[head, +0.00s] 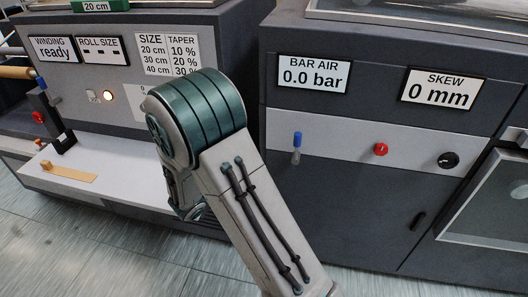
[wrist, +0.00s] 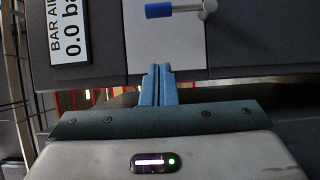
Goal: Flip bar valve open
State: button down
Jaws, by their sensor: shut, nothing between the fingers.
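The bar valve is a small lever with a blue grip (head: 297,139) on the right machine's light panel, below the BAR AIR display (head: 314,75), which reads 0.0 bar. In the head view the blue grip points up, with its metal stem below. In the wrist view, turned sideways, the blue grip (wrist: 159,10) and stem show at the top edge, partly cut off. My gripper (wrist: 159,70) has its blue fingers pressed together and empty, below the lever in that picture and apart from it. My arm hides the gripper in the head view.
A red knob (head: 381,149) and a black dial (head: 449,160) sit right of the lever on the same panel. The SKEW display (head: 443,90) reads 0 mm. The left machine has a white shelf (head: 110,178) and a lit button (head: 108,95). Floor shows at lower left.

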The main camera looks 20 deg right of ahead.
aim_at(297, 147)
jog(key=s+d+p+x, duration=0.1)
jog(key=s+x, duration=0.1)
jog(key=x, duration=0.9)
jog(key=shift+d+p, duration=0.3)
jog(key=shift+d, duration=0.15)
jog(key=shift+s+b, duration=0.2)
jog(key=shift+b, duration=0.1)
